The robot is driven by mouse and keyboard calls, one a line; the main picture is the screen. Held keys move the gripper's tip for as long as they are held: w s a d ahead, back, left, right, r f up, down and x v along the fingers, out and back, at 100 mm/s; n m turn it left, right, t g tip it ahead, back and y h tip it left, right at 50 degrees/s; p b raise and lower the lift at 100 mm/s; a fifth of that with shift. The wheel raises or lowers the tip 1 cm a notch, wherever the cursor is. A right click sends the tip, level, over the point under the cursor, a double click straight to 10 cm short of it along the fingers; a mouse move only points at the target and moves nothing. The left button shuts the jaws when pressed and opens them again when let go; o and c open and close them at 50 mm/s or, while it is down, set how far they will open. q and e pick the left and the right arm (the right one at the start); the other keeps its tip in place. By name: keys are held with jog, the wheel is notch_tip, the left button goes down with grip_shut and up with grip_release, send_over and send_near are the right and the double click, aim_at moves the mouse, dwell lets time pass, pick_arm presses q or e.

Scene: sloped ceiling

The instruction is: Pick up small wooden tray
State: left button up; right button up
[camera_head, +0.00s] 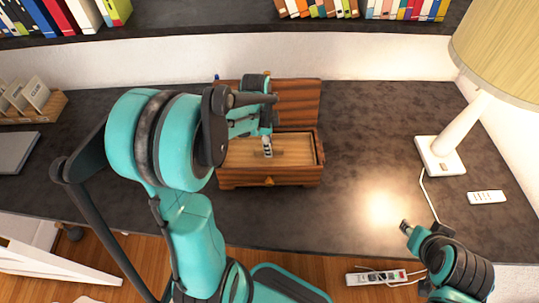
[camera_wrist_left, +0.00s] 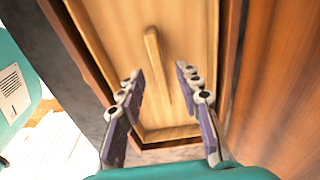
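The small wooden tray (camera_head: 297,153) is light wood and sits inside an open dark wooden box (camera_head: 240,179) on the desk. In the left wrist view the tray (camera_wrist_left: 120,30) has a raised bar-like handle (camera_wrist_left: 152,48) in its middle. My left gripper (camera_head: 267,147) is over the tray, and the arm hides part of the box. In the left wrist view my left gripper (camera_wrist_left: 159,74) is open, its fingers apart on either side of the handle's line, with nothing between them. My right gripper (camera_head: 405,227) is at the desk's front edge on the right, away from the box.
The box lid (camera_head: 300,100) stands up behind it. A lamp (camera_head: 442,154) and a white remote (camera_head: 486,197) are on the right. A card holder (camera_head: 40,108) and a grey laptop-like slab (camera_head: 15,150) are on the left. The desk between box and lamp is clear.

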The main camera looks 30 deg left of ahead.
pick_arm(q)
notch_tip(320, 180, down, 2)
jog(key=shift+w+d+f, duration=0.1)
jog(key=shift+f, duration=0.05)
grip_shut()
jog(key=shift+r, duration=0.2)
